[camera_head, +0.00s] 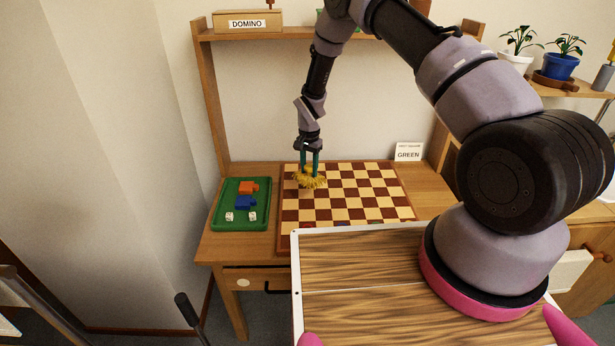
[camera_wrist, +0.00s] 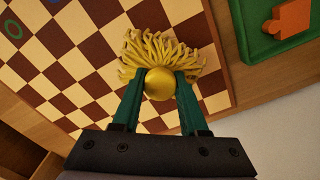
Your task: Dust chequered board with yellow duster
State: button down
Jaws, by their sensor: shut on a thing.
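The chequered board (camera_head: 348,201) lies on the desk, with brown and cream squares and a reddish-brown border. It also fills much of the wrist view (camera_wrist: 63,68). The yellow duster (camera_head: 311,181) has a mop of yellow strands and a round gold knob (camera_wrist: 159,84). My gripper (camera_head: 309,168) is shut on the knob with its green fingers, one on each side. The strands are over the far left part of the board; I cannot tell whether they press on it. In the wrist view coloured rings (camera_wrist: 12,28) show on the board.
A green tray (camera_head: 226,222) left of the board holds an orange piece (camera_head: 248,187), a blue piece (camera_head: 244,202) and two white dice. A "GREEN" card (camera_head: 408,153) stands behind the board. A DOMINO box (camera_head: 247,21) sits on the shelf above. My arm covers the right side.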

jog(key=shift+r, duration=0.9)
jog(key=shift+d, duration=0.1)
